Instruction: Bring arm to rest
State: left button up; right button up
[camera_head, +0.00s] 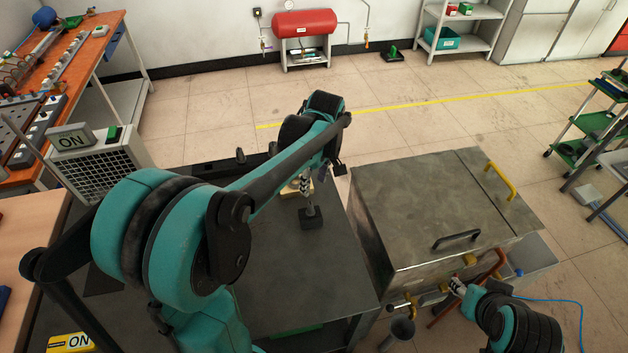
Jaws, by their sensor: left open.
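My left arm (170,230) reaches in from the lower left over a dark metal table (290,260). Its left gripper (331,168) is partly hidden behind my own forearm, at the table's far right corner. The gripper is open, with nothing visible between the fingers. My right arm (515,325) is at the lower right. Its end (458,286) is small and lies close to the front of a metal cabinet, and its jaws cannot be made out.
A dark block with a stem (311,217) stands on the table near my left gripper. The metal cabinet (425,210) with handles adjoins on the right. An orange workbench (85,40) and a box fan unit (95,165) are at left.

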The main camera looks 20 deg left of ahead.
pick_arm(q)
jog(key=shift+s, duration=0.1)
dwell(0.3)
jog(key=s+d+m+t+b, duration=0.1)
jog(key=s+d+m+t, duration=0.1)
jog(key=s+m, duration=0.5)
jog(key=s+d+f+m+t+h+b, duration=0.1)
jog(key=s+d+m+t+b, duration=0.1)
jog(key=s+m, duration=0.5)
jog(key=s+d+t, duration=0.1)
jog(key=t, duration=0.1)
jog(key=shift+d+f+t+b, duration=0.3)
jog(key=shift+t, duration=0.1)
